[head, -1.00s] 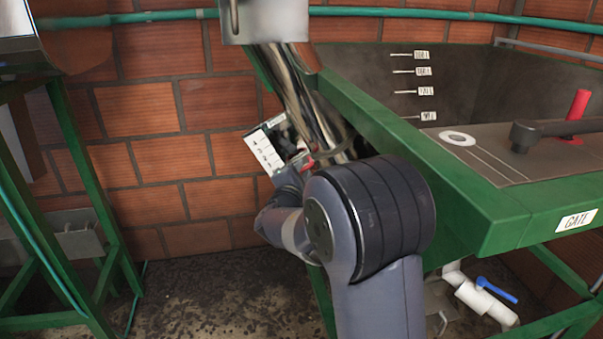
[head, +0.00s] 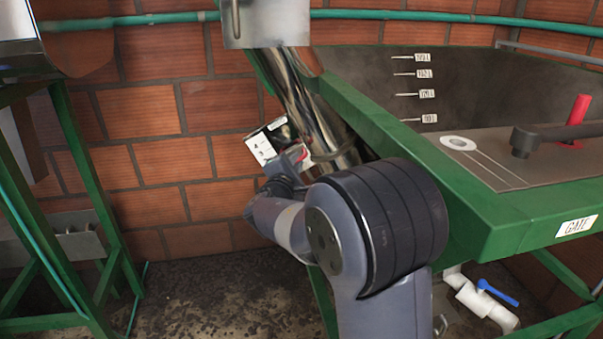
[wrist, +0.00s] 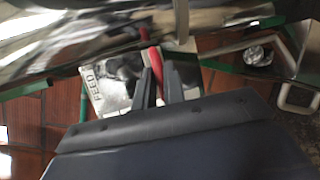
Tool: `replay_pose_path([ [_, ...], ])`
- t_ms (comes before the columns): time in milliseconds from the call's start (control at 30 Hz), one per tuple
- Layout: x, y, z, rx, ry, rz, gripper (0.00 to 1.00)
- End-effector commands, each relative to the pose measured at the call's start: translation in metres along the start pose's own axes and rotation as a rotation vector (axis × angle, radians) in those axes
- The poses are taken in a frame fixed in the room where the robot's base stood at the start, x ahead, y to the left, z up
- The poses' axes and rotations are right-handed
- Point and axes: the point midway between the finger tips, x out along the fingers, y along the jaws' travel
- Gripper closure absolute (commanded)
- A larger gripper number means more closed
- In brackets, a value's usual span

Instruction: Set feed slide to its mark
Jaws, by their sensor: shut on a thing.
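The feed slide's white plate (head: 262,147) with dark marks sits beside the shiny metal pipe (head: 318,110), left of the green frame. In the wrist view the plate (wrist: 108,92) reads "FEED". A red handle (wrist: 154,62) stands next to the plate under the pipe. My gripper (wrist: 158,74) is shut on the red handle, one finger on each side of it. In the head view my gripper (head: 297,158) is small and partly hidden by my wrist. The lower part of the plate is covered there, and I cannot read the slide's position against the marks.
A green-framed tank (head: 470,215) with a "GATE" label, a red lever (head: 578,112) and several level labels stands at right. A green stand (head: 85,190) is at left. A brick wall (head: 150,150) is behind. The floor between is clear.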

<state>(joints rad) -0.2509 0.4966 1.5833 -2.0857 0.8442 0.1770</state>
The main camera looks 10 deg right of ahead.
Motion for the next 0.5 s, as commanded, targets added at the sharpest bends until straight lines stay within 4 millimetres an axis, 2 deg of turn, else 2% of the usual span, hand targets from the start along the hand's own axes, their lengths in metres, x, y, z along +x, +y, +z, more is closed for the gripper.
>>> replay_pose_path([
  [67, -0.0018, 0.0108, 0.0014, 0.003, 0.0, 0.008, 1.0],
  [333, -0.0018, 0.011, 0.0015, 0.001, -0.001, 0.006, 1.0],
  [367, -0.0018, 0.011, 0.0015, 0.001, -0.001, 0.006, 0.88],
  [500, -0.0018, 0.0102, 0.0013, 0.001, -0.001, 0.005, 0.77],
])
